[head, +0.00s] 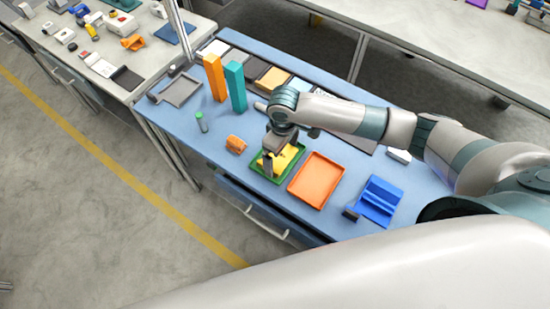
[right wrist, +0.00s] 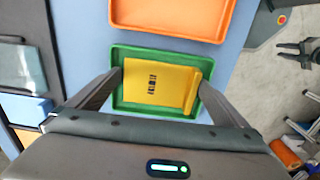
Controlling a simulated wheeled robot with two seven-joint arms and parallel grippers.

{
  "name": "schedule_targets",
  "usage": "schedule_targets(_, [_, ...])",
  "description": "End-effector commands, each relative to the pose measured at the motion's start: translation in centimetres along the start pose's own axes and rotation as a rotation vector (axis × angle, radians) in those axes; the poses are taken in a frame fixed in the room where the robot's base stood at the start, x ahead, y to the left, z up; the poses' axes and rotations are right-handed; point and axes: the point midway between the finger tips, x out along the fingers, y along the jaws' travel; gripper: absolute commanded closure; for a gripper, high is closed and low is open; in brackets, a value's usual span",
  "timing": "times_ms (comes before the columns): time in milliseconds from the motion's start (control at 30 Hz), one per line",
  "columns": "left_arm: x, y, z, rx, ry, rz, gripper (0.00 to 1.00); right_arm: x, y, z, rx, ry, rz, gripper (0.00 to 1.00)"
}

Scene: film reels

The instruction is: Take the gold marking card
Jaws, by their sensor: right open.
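The gold marking card (head: 285,160) lies in a green tray (head: 279,182) near the front edge of the blue table. In the right wrist view the card (right wrist: 152,84) shows flat and yellow, with a small dark printed mark and a raised strip along its right end. My right gripper (head: 271,163) is over the green tray, pointing down. Its jaws are open, one finger at each side of the card in the right wrist view, and they hold nothing. Whether the fingers touch the card cannot be told. My left gripper is not in view.
An empty orange tray (head: 317,180) lies just right of the green tray. A blue stand (head: 376,201) is farther right. Tall orange (head: 214,78) and teal (head: 236,87) blocks stand behind.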

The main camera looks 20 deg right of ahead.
Motion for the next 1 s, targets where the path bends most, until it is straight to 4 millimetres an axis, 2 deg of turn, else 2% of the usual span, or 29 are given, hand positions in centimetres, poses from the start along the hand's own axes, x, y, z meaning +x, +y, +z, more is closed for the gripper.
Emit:
schedule_targets(333, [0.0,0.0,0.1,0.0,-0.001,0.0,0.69,0.0,0.0,0.0,0.0,0.0,0.0,0.02])
schedule_targets(367, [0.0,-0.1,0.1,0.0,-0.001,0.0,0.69,0.0,0.0,0.0,0.0,0.0,0.0,0.04])
schedule_targets(400, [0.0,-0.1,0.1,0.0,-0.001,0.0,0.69,0.0,0.0,0.0,0.0,0.0,0.0,0.14])
schedule_targets(500, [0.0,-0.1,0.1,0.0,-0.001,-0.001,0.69,0.0,0.0,0.0,0.0,0.0,0.0,0.33])
schedule_targets(800, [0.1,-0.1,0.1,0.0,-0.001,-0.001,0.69,-0.1,0.0,-0.1,0.0,0.002,0.0,0.33])
schedule_targets(1000, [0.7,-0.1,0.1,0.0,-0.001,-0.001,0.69,-1.2,0.1,-0.1,-0.001,0.003,0.001,0.33])
